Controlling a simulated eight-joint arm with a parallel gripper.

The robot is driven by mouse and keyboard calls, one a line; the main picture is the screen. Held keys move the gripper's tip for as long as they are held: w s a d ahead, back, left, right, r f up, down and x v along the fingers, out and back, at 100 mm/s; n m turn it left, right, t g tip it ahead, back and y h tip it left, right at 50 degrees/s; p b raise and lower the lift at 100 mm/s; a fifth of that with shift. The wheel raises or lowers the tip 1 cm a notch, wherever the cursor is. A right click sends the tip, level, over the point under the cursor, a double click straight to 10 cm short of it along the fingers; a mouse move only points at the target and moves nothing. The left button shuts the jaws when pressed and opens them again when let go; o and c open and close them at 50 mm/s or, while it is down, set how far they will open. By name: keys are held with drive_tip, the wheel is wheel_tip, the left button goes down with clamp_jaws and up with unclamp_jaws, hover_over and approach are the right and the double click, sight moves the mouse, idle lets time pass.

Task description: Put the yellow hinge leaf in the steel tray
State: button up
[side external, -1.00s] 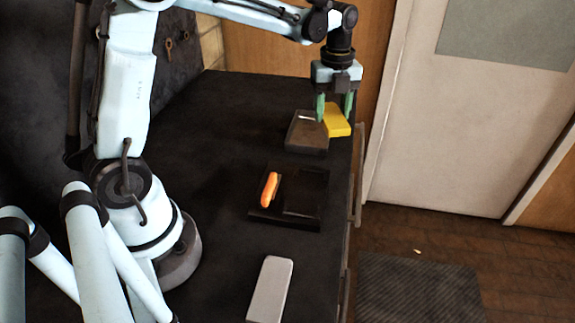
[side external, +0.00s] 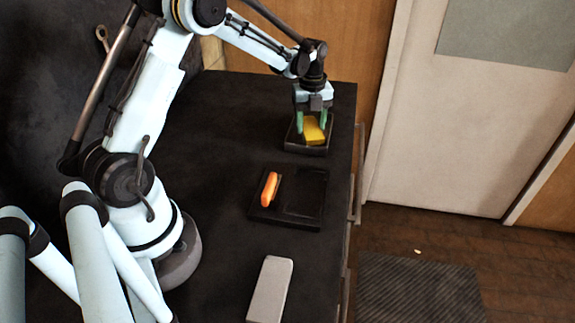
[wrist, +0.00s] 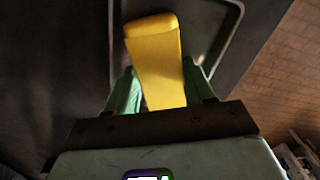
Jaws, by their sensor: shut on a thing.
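The yellow hinge leaf (side external: 314,131) is between the green fingers of my gripper (side external: 314,124), at the far end of the dark bench. It also shows in the wrist view (wrist: 156,62), held between both fingertips (wrist: 160,92). My gripper is shut on it. The steel tray (side external: 305,150) is a dark, shallow, rimmed tray directly beneath and around the leaf in the side view. In the wrist view the tray's rim (wrist: 238,14) shows behind the leaf. I cannot tell whether the leaf touches the tray floor.
A black two-part holder (side external: 305,215) with an orange piece (side external: 270,189) in its left part sits nearer on the bench. A pale grey block (side external: 270,288) lies at the front. The bench's right edge runs close by the tray.

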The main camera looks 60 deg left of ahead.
sight(310, 126)
drive_tip(key=shift+f, duration=0.3)
drive_tip(key=o, duration=1.4)
drive_tip(key=s+d+r+n+t, duration=0.1)
drive_tip(key=d+r+n, duration=0.1)
drive_tip(key=r, duration=0.6)
drive_tip(key=s+d+r+n, duration=0.2)
drive_tip(key=r, duration=0.5)
drive_tip(key=s+d+f+n+t, duration=0.2)
drive_tip(key=s+d+n+t, duration=0.4)
drive_tip(key=s+d+n, duration=0.5)
drive_tip(key=shift+s+d+n, duration=0.4)
drive_tip(key=shift+s+n, duration=0.85)
drive_tip(key=shift+n, duration=2.55)
